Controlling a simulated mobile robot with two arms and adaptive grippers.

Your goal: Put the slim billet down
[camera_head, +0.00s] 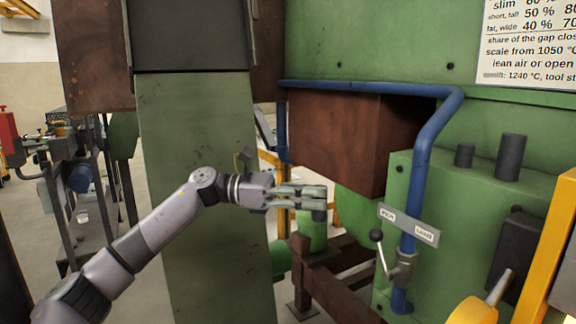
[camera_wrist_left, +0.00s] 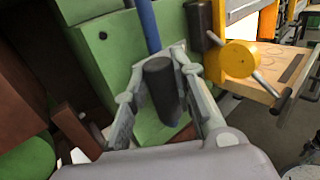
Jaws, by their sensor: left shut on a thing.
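My left gripper (camera_head: 318,196) reaches in from the left and is shut on a dark cylinder, the slim billet (camera_head: 319,214). Only the billet's lower end shows below the fingers in the head view. In the left wrist view the dark billet (camera_wrist_left: 160,88) stands between the two fingers of my left gripper (camera_wrist_left: 166,75). In the head view the billet is in front of the rusty brown block and left of the green cabinet (camera_head: 398,185). What lies directly under it is unclear. My right gripper is not in view.
Two dark cylinders, one short (camera_head: 465,155) and one taller (camera_head: 511,158), stand on the green cabinet. A blue pipe (camera_head: 421,165) with a lever (camera_head: 381,252) and label plate (camera_head: 408,225) rises before it. A rusty block (camera_head: 335,140) overhangs the gripper; brown beams (camera_head: 345,290) lie below.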

